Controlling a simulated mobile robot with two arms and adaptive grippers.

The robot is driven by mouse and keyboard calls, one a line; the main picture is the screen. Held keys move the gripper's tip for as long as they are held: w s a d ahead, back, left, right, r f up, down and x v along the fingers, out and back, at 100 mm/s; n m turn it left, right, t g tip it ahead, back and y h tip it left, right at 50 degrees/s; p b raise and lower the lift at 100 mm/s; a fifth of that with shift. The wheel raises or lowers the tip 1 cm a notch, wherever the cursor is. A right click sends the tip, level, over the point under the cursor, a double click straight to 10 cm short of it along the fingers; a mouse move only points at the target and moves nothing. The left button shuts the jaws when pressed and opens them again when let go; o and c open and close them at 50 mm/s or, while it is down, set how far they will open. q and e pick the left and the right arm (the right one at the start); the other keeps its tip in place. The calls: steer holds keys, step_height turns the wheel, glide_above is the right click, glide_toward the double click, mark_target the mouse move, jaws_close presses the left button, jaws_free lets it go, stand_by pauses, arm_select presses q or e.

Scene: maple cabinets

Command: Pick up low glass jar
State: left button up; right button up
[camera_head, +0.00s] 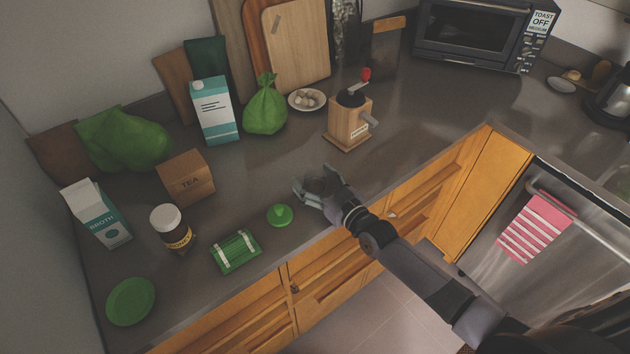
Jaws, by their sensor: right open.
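A jar with a cream lid, dark body and yellowish label (171,228) stands upright on the grey counter at the left. A low green box with two pale clips (236,252) lies to its right, nearer the counter's front edge. I cannot tell for certain which of them is the low glass jar. My right gripper (306,192) is open and empty over the counter, to the right of both and apart from them. A small green knobbed piece (280,215) lies between the green box and the gripper. My left gripper is not in view.
A TEA box (186,177) and a broth carton (97,214) stand near the jar, and a green plate (130,301) lies at the front left. A wooden grinder (349,121) stands behind my right gripper. The counter between grinder and TEA box is mostly clear.

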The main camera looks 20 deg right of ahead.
steer(key=shift+c, duration=0.2)
steer(key=c, duration=1.3)
steer(key=shift+o, duration=0.2)
